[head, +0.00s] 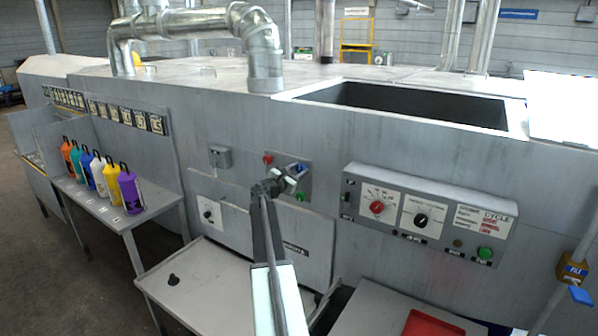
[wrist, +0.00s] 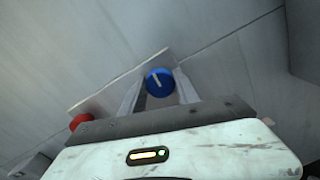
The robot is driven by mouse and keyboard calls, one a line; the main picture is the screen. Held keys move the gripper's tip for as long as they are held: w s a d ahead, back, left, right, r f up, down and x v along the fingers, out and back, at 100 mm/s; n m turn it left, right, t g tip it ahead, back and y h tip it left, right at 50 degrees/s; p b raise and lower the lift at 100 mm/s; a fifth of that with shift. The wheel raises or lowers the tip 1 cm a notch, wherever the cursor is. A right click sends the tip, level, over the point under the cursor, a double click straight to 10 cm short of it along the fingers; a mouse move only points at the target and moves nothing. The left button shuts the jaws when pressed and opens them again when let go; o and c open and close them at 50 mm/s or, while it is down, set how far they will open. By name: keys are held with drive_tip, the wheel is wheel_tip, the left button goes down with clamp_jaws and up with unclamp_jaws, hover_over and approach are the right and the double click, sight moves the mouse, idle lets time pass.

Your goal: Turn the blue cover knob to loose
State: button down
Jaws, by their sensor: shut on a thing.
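The blue cover knob (wrist: 160,83) shows in the wrist view, round with a white pointer line that runs nearly up and down, tilted a little left at its top. It sits on a small grey plate on the machine's front. My gripper (wrist: 158,88) has its two fingers on either side of the knob, shut on it. In the head view my gripper (head: 284,183) reaches the small panel, and part of the blue knob (head: 299,168) shows beside it. The gripper hides some of the panel. I cannot read any marks around the knob.
A red button (head: 267,159) and a green button (head: 300,197) flank the knob. A control box (head: 427,215) juts out to the right. The machine's top opening (head: 410,105) is uncovered.

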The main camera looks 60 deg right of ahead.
drive_tip(key=shift+n, duration=0.3)
drive_tip(key=c, duration=0.9)
unclamp_jaws()
drive_tip(key=a, duration=0.8)
